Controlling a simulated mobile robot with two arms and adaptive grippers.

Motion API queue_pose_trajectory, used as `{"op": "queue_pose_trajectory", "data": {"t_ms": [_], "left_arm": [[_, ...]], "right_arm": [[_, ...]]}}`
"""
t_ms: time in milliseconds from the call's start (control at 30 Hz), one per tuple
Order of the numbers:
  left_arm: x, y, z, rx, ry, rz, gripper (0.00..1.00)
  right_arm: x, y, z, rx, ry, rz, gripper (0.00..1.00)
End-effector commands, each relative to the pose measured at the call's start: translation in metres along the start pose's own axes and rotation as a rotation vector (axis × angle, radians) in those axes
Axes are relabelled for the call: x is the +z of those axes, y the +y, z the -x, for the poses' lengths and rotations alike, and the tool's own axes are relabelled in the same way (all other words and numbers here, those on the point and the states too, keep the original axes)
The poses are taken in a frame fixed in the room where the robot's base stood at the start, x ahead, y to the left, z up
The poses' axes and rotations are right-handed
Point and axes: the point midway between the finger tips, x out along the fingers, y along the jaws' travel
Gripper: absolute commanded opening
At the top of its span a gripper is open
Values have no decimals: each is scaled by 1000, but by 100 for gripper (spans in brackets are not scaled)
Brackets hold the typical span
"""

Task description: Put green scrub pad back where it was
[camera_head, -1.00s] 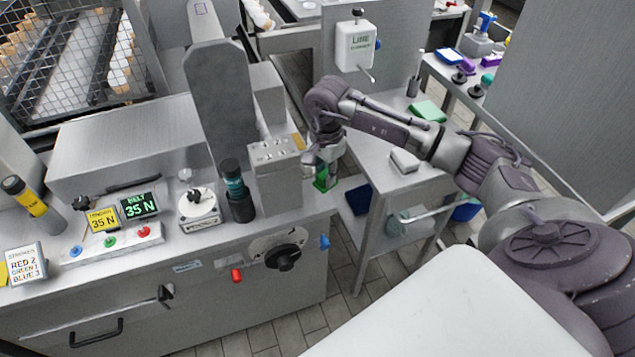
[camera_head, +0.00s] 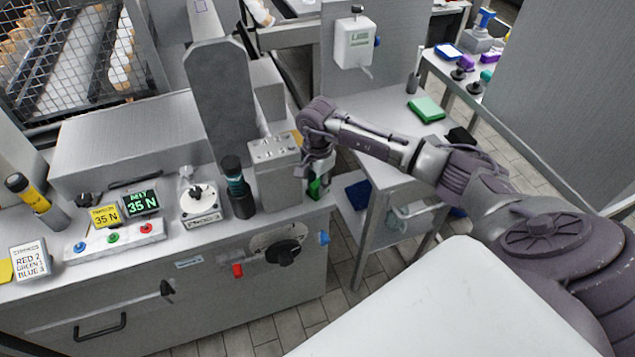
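A green pad (camera_head: 427,109) lies flat on the steel side table at the upper right, apart from my gripper. My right gripper (camera_head: 317,182) points down at the right end of the machine counter, beside a grey block. A smaller green piece (camera_head: 314,188) shows at its fingertips, mostly hidden by the gripper. I cannot tell whether the fingers are closed on this piece or only beside it. Which green piece is the scrub pad is not certain from this view. My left gripper is out of view.
The steel side table (camera_head: 386,181) stands right of the counter, across a narrow gap. A white dispenser (camera_head: 354,43) hangs behind it. A dark bottle (camera_head: 238,188), a white dial device (camera_head: 200,203) and a button panel (camera_head: 115,240) stand on the counter.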

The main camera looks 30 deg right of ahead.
Motion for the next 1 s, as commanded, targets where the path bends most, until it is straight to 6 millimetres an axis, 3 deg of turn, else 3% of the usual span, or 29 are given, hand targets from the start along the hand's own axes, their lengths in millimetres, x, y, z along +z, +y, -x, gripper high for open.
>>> {"op": "queue_pose_trajectory", "data": {"t_ms": [467, 1000], "left_arm": [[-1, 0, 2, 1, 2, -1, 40], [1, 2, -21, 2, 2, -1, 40]], "right_arm": [[0, -1, 7, -2, 0, 0, 49], [-1, -1, 108, -3, 2, -1, 49]]}}
